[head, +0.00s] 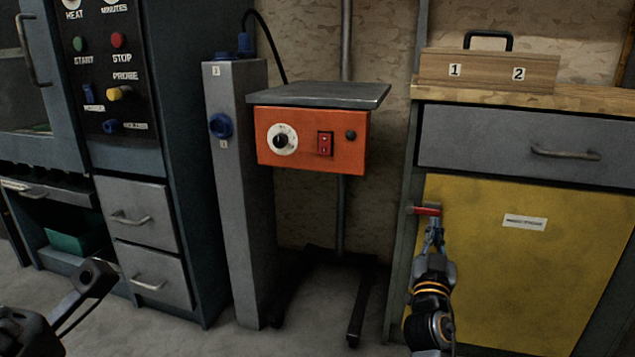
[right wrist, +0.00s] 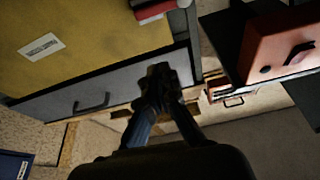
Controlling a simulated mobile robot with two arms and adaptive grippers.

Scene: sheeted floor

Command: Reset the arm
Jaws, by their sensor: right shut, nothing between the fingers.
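My right gripper (head: 434,226) is in front of the left edge of the yellow cabinet door (head: 500,265). Its fingers are shut with nothing between them. In the head view its tip overlaps the lower side of a red handle (head: 427,210). In the right wrist view the shut fingertips (right wrist: 160,76) appear apart from the red handle (right wrist: 152,10). At the lower left of the head view, a dark part of my left arm shows. I cannot make out the left gripper's jaws there.
An orange box (head: 307,158) with a dial and red switch hangs under a metal top. A grey post (head: 240,190) with blue plugs stands beside it. A grey drawer (head: 480,136) and wooden box (head: 490,72) are above the yellow door. Floor shows between the cabinets.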

